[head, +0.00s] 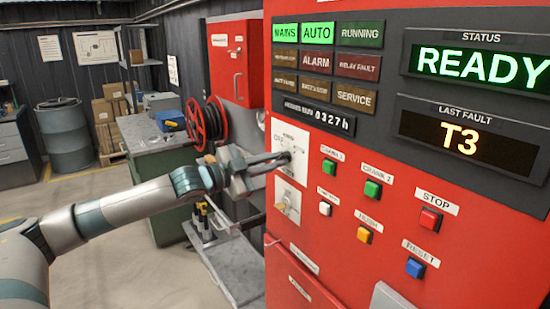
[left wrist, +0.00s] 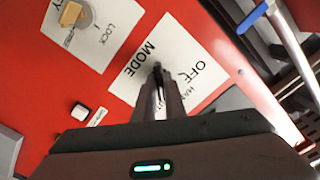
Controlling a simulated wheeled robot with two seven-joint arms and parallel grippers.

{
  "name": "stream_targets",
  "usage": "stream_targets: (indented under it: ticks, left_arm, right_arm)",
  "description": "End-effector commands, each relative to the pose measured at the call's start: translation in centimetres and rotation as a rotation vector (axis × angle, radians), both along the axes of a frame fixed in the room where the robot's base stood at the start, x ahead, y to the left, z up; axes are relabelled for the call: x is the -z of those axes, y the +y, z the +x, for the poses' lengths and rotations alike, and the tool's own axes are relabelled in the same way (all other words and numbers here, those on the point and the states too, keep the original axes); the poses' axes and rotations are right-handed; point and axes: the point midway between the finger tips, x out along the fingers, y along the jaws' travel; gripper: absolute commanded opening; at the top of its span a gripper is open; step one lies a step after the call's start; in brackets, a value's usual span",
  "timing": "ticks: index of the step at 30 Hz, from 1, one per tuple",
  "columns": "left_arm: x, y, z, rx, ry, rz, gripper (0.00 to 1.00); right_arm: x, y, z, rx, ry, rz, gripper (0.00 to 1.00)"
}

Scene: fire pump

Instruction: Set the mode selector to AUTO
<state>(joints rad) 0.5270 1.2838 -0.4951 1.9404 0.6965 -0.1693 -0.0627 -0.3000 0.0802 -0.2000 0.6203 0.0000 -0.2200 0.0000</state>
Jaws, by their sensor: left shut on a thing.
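The mode selector is a small dark knob on a white plate (head: 293,166) on the red panel. In the left wrist view the plate (left wrist: 142,84) reads MODE and OFF, with another label partly hidden. My left gripper (head: 288,156) reaches in from the left, its fingertips at the selector. In the left wrist view the fingers (left wrist: 160,80) are close together around the knob, which they mostly hide. The AUTO lamp (head: 318,33) on the panel is lit green. The exact angle of the knob cannot be told. My right gripper is not in view.
Below the selector is a key lock plate (head: 287,201). Push buttons sit to its right, including the red STOP (head: 430,219) and blue RESET (head: 414,268). The status display (head: 477,66) reads READY. A red hose reel (head: 206,122) and workbench stand behind my arm.

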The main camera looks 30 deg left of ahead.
Motion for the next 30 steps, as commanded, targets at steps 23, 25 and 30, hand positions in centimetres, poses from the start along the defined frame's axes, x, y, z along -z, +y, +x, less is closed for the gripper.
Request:
stream_targets:
  ticks: [23, 25, 30]
  left_arm:
    - [0.13, 0.00, 0.01, -0.001, -0.058, 0.146, 0.00]
    - [0.13, 0.00, 0.01, -0.001, -0.058, 0.146, 0.20]
    - [0.07, 0.00, 0.01, 0.000, -0.059, 0.146, 0.29]
  right_arm:
    - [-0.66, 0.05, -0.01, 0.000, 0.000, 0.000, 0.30]
    - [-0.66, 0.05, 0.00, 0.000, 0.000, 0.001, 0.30]
    - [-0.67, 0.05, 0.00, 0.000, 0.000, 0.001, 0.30]
